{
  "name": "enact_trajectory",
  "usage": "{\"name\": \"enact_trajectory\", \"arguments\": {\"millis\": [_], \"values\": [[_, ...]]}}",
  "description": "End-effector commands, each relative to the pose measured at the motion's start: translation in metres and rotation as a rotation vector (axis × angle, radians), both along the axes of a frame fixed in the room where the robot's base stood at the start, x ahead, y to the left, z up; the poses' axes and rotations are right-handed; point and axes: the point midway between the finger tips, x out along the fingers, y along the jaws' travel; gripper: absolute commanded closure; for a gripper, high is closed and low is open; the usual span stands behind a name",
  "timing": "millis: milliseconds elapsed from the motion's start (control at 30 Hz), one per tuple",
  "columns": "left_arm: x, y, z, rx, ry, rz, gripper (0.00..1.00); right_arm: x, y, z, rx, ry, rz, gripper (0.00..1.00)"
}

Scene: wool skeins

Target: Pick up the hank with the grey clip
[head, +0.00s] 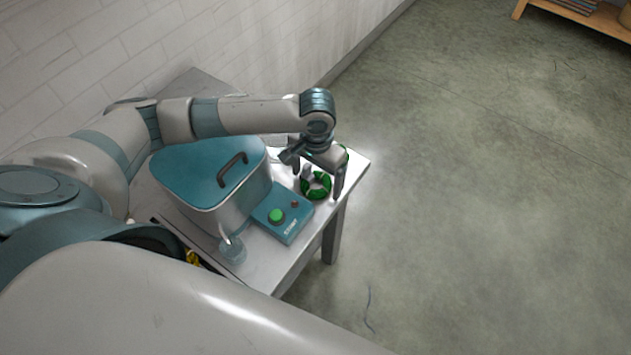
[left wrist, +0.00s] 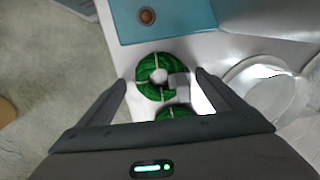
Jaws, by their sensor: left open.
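The hank with the grey clip (head: 317,186) is a green ring of wool lying on the table. In the left wrist view, this hank (left wrist: 153,72) has its grey clip (left wrist: 180,86) on the right side of the ring. My left gripper (head: 322,183) is open above the table, its fingers to either side of the hank in the picture. In the left wrist view my left gripper (left wrist: 160,78) shows empty jaws. A second green hank (left wrist: 177,113) lies close by, partly hidden by the gripper. My right gripper is not in view.
A teal box with a green button (head: 283,215) stands next to the hank. A lidded teal pot (head: 207,180) and a small glass (head: 233,248) are further left on the table (head: 262,262). A round clear dish (left wrist: 256,90) shows in the left wrist view.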

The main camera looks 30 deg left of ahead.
Motion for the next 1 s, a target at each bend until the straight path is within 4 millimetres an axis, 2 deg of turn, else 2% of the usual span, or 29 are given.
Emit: {"name": "enact_trajectory", "arguments": {"millis": [200,400,767,1000], "values": [[0.000,0.000,0.000,0.000,0.000,0.000,0.11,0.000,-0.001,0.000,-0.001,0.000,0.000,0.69],[0.000,0.000,0.000,0.000,0.000,0.001,0.55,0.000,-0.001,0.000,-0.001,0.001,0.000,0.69],[0.000,0.000,0.003,-0.001,-0.001,0.001,0.55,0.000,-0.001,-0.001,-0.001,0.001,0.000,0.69],[0.001,0.000,0.021,-0.001,-0.003,0.001,0.55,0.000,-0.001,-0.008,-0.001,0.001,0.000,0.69]]}}
